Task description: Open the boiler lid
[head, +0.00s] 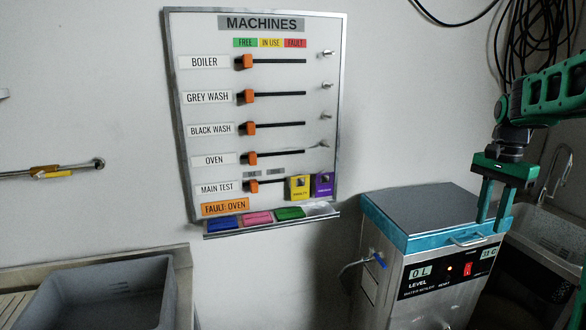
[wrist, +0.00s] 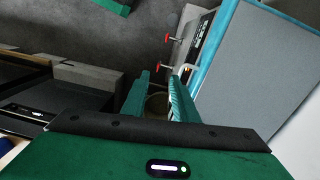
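The boiler (head: 440,300) is a metal box at the lower right of the head view. Its closed lid (head: 425,208) has a flat grey top and a teal rim. A light bar handle (head: 467,241) sits on the lid's front edge. My gripper (head: 493,224) points down at the lid's front right, near the handle, with its green fingers apart and nothing seen between them. In the wrist view, the lid (wrist: 262,75) lies to the right of my gripper (wrist: 160,92). Contact cannot be told.
A sink (head: 540,235) stands close on the right. A machines board (head: 265,120) hangs on the wall. A grey basin (head: 105,295) is at lower left.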

